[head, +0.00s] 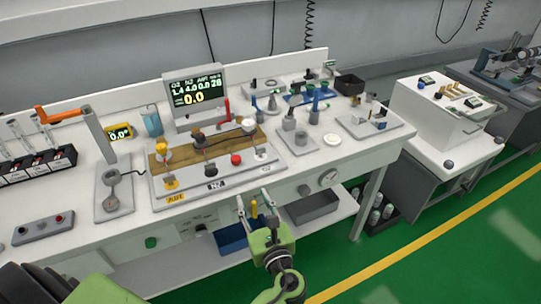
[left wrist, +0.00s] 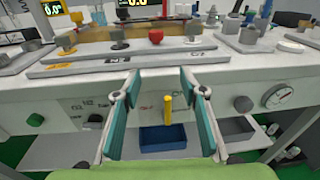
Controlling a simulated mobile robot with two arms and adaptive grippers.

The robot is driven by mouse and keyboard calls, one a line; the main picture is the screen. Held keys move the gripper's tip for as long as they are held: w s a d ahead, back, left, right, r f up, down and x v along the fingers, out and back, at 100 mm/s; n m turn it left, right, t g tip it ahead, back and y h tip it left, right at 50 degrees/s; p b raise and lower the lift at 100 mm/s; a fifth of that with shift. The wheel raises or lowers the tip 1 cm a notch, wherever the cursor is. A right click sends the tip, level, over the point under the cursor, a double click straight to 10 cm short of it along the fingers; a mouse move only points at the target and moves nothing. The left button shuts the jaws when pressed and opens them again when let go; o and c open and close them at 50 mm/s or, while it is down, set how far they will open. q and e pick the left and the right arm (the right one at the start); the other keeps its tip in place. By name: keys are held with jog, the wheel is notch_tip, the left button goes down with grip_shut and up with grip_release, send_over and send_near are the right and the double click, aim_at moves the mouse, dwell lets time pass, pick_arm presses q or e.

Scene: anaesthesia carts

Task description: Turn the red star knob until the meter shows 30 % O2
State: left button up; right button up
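A small red knob (head: 236,160), the likely red star knob, sits on the panel in front of the meter; its star shape is too small to make out. It also shows in the left wrist view (left wrist: 155,37), beyond my fingers. The meter (head: 196,92) has a lit green display; its top row seems to end in 28, with a large 0.0 below. My left gripper (head: 254,206) is open in front of the bench edge, below and short of the knob. Its fingers stand wide apart in the left wrist view (left wrist: 161,108), with nothing held. My right gripper is not in view.
A yellow upright piece (left wrist: 168,110) shows between my fingers, at the bench front. Yellow and black knobs (head: 172,183) share the red knob's panel. A round gauge (head: 328,178) is on the bench front. A blue bin (left wrist: 163,140) stands below.

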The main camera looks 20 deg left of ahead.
aim_at(237, 161)
pick_arm(q)
jog(key=shift+y, duration=0.5)
jog(key=w+a+r, duration=0.1)
jog(key=w+a, duration=0.1)
jog(key=a, duration=0.1)
jog(key=w+a+r+p, duration=0.1)
jog(key=w+a, duration=0.2)
jog(key=w+a+r+p, duration=0.1)
jog(key=w+a, duration=0.2)
jog(key=shift+w, duration=0.2)
jog(key=shift+x, duration=0.8)
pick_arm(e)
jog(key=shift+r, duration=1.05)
pick_arm(q)
jog(key=shift+c, duration=0.3)
grip_shut()
